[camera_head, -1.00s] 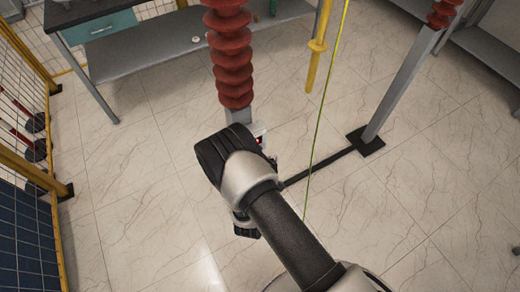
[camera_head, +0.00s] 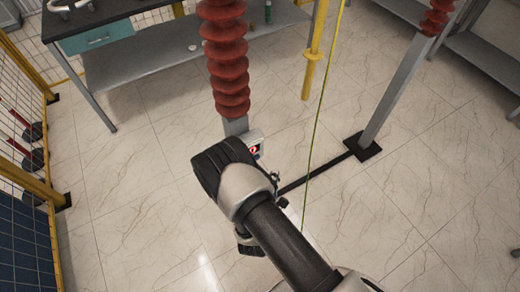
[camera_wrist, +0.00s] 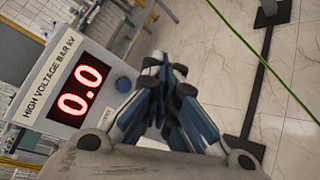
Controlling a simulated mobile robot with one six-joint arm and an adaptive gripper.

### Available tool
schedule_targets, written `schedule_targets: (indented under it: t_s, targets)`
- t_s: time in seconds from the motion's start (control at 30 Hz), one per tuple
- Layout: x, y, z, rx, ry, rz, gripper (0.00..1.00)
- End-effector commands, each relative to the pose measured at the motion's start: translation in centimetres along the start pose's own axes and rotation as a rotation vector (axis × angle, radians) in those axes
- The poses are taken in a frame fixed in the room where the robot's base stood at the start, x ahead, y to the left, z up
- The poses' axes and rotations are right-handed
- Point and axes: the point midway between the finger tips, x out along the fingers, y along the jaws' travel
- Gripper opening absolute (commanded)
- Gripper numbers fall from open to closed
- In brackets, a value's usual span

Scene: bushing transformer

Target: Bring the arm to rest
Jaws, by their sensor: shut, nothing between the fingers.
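My gripper (camera_wrist: 165,70) shows in the wrist view with its blue and grey fingers together and nothing between them. It points away from the camera, right of a white meter box (camera_wrist: 95,60) labelled "HIGH VOLTAGE BAR kV" that reads a red 0.0. In the head view my arm (camera_head: 285,240) reaches up from the lower right to a thick black-and-silver joint, which mostly hides the gripper. The meter (camera_head: 254,146) shows just above that joint, by the foot of a red ribbed insulator (camera_head: 228,70). I cannot tell the gap between fingers and meter.
A grey post (camera_head: 395,95) on a black foot stands to the right. A yellow pole (camera_head: 313,55) and a thin green-yellow cable (camera_head: 322,100) hang near the middle. A workbench (camera_head: 165,55) is at the back, a yellow mesh fence (camera_head: 50,150) at left.

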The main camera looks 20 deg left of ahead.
Motion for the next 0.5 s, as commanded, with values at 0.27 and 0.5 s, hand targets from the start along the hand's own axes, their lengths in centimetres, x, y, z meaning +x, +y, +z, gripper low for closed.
schedule_targets:
  t_s: [0.27,0.5]
  targets:
    - [0.1,0.2,0.3,0.002,-0.010,-0.001,0.00]
    - [2.5,5.4,9.5,0.046,-0.277,-0.078,0.00]
